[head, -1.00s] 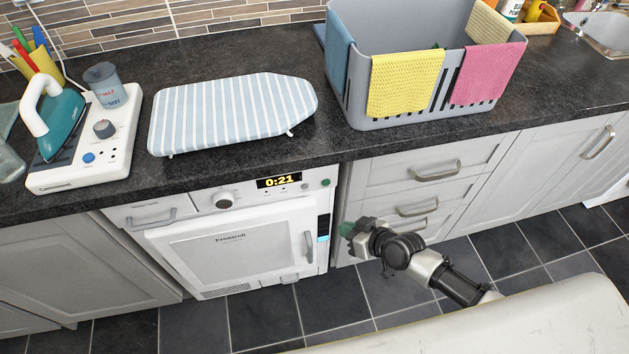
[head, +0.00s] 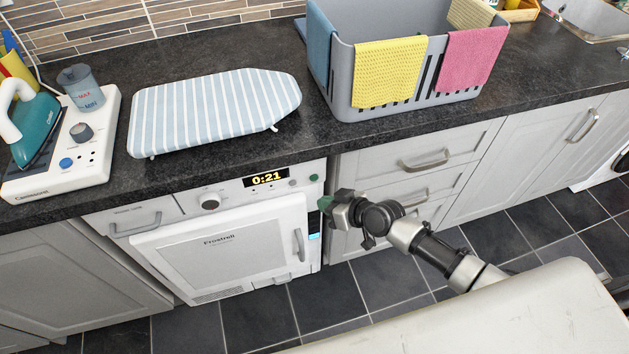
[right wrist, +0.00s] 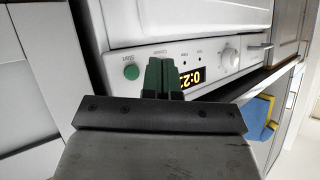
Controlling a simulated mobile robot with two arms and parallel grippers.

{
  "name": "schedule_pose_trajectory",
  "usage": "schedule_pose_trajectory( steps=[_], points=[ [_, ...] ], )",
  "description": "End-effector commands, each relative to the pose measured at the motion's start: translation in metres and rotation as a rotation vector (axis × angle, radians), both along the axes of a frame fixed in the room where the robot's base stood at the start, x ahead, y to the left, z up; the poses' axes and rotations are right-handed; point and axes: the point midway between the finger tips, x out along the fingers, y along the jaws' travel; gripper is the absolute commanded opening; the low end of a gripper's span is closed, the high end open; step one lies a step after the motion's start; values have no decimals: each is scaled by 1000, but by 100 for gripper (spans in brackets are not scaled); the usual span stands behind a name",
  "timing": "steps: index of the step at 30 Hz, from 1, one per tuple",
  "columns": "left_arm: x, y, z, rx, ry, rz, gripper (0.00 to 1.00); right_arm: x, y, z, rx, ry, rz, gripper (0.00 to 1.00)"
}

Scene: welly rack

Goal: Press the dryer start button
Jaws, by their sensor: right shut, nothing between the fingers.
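The white dryer (head: 222,252) sits under the counter with its door shut. Its panel has a lit display (head: 267,178) reading 0:21 and a green start button (head: 314,177) at the right end. My right gripper (head: 324,203) has green fingertips, shut and empty, just below the button in the head view. In the right wrist view the picture is upside down; the fingertips (right wrist: 162,76) lie to the right of the button (right wrist: 131,72), labelled START, and hide part of the display (right wrist: 193,77). The fingers look apart from the button. My left gripper is out of view.
The dark countertop (head: 330,135) overhangs just above the panel. On it stand a striped ironing board (head: 215,110), a grey basket (head: 340,80) with cloths, and a teal iron (head: 37,128) on its base. Drawers (head: 400,185) stand right of the dryer. The tiled floor in front looks clear.

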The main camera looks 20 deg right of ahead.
Motion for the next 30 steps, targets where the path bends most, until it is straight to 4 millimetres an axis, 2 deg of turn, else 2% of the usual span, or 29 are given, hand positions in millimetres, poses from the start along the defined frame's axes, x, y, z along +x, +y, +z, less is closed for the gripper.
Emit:
schedule_pose_trajectory(
  steps=[3, 10, 30],
  points=[
    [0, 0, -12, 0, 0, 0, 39, 18, 1, -2, 1, -3, 0, 0],
    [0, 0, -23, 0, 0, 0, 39, 36, 1, -1, 0, -1, 0, 0],
    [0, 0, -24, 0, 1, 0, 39, 40, 1, 0, 0, 0, 0, 0]
  ],
)
